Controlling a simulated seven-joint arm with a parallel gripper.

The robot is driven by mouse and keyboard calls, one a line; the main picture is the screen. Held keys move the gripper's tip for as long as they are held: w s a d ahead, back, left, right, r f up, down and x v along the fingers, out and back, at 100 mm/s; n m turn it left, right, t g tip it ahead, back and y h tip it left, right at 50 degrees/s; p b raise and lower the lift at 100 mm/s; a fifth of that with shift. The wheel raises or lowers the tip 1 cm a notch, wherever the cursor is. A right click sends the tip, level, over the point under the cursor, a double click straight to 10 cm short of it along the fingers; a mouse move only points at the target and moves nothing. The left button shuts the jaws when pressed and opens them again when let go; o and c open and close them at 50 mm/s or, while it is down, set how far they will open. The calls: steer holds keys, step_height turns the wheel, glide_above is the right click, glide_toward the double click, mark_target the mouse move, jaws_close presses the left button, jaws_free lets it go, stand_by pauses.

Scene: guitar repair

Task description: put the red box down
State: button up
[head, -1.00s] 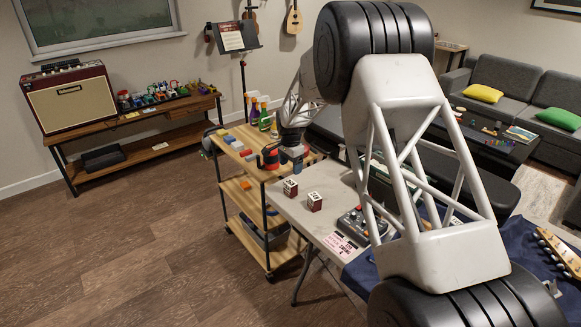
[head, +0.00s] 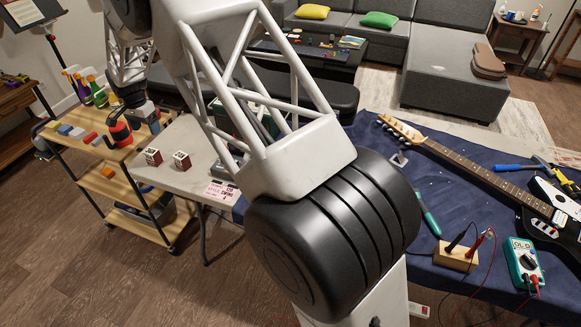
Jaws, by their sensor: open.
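A small red box (head: 90,138) lies on the wooden top of the cart (head: 82,152), in a row with blue and grey ones. Two dark-red and white boxes (head: 153,157) (head: 182,161) stand on the pale table. My gripper (head: 134,112) is at the far end of my arm, over the right end of the cart top. It is open. A red and black round object (head: 120,132) and a blue-grey piece (head: 150,117) show close below it; I cannot tell whether they touch it. The fingertips are small and partly hidden.
Bottles (head: 84,90) stand at the back of the cart. The pale table (head: 150,180) holds a printed card (head: 222,191). A guitar (head: 470,170), multimeter (head: 523,262) and wooden block (head: 456,256) lie on a dark blue cloth at right. My arm hides the table's middle.

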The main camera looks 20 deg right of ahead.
steer(key=s+d+r+n+t, duration=0.1)
steer(key=s+d+r+n, duration=0.1)
steer(key=s+d+r, duration=0.85)
steer(key=s+d+r+n, duration=0.2)
steer(key=s+d+r, duration=0.5)
steer(key=s+r, duration=0.6)
steer(key=s+d+f+n, duration=0.1)
steer(key=s+d, duration=0.4)
steer(key=s, duration=1.3)
steer(key=s+d+f+n+t, duration=0.1)
steer(key=s+d+n, duration=0.2)
steer(key=s, duration=1.4)
steer(key=shift+s+d, duration=0.4)
steer(key=shift+d, duration=0.7)
